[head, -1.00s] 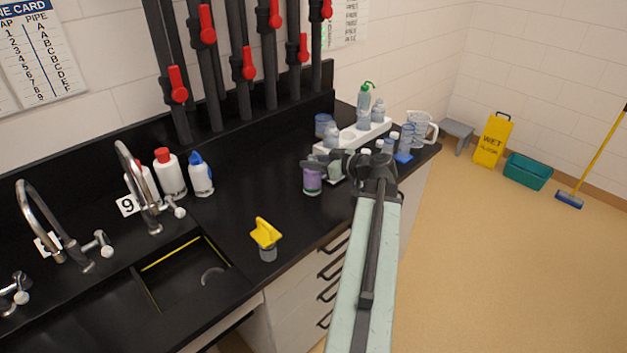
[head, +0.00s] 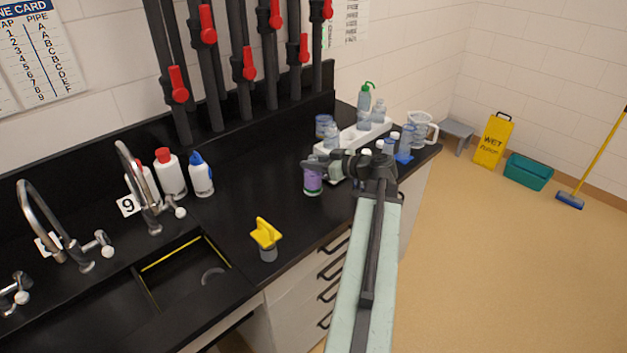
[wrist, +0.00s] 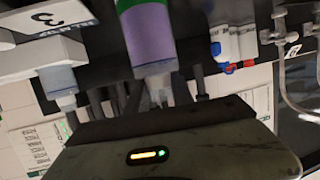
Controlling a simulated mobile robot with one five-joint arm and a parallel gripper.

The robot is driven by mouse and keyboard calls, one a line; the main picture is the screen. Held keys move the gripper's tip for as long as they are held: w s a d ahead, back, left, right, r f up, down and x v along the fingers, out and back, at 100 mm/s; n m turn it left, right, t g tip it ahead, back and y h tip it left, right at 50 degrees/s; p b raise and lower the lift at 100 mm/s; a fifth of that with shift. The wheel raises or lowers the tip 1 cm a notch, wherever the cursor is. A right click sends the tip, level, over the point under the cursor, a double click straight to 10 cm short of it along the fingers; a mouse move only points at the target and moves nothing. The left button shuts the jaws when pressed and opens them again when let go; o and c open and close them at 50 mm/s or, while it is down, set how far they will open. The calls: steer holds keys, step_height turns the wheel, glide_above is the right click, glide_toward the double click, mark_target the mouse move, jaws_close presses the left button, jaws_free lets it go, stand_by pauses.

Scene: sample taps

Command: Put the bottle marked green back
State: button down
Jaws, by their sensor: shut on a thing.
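A bottle with a purple body and a green band at its base (head: 313,181) hangs below or stands under my gripper (head: 318,165), by the near side of the white rack. My gripper is shut on its upper part. In the wrist view, which is turned over, the bottle (wrist: 150,35) shows its purple body, green band and clear neck end. In the head view I cannot tell whether its base touches the bench. The white rack (head: 350,143) holds several clear bottles, one with a green top (head: 366,98). My arm hides part of the rack.
A clear jug (head: 421,128) and a blue-based item (head: 404,155) stand right of the rack. A yellow-topped item (head: 266,238) stands near the sink (head: 185,275). White bottles with red and blue caps (head: 200,175) stand by the tap. The bench between is clear.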

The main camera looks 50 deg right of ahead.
stand_by(0.6)
steer(key=shift+r+p, duration=0.5)
step_height(320, 180, up, 3)
steer(key=p, duration=0.3)
steer(key=shift+r, duration=0.15)
steer(key=s+d, duration=0.2)
steer(key=s, duration=0.5)
steer(key=s+d+p, duration=0.1)
steer(key=s+d, duration=0.2)
steer(key=s, duration=0.5)
steer(key=shift+d+r, duration=0.15)
steer(key=shift+r, duration=0.2)
